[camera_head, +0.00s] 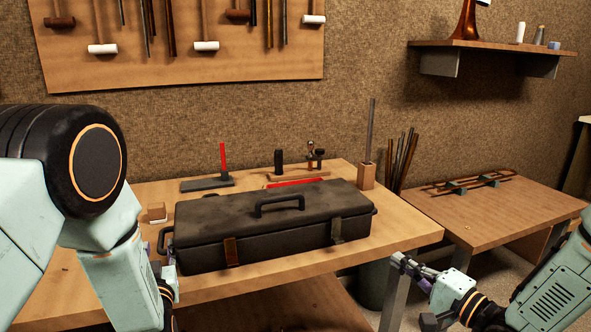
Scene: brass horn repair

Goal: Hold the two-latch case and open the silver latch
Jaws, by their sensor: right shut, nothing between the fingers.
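The dark two-latch case (275,225) lies closed on the workbench, with a carry handle on its lid. Its silver latch (336,231) is on the front at the right, and a brown-brass latch (231,251) is on the front at the left. My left gripper (168,248) is at the case's left end, by the side handle, mostly hidden by my own arm; I cannot tell whether it grips. My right gripper (403,266) is shut and empty, in front of the bench's right edge, apart from the case and right of the silver latch.
Behind the case on the workbench (405,233) are a red-handled tool (223,160), a red bar (296,183) and a wooden block with a rod (367,176). A small block (156,211) sits left of the case. A second table (500,220) stands right, beyond a gap.

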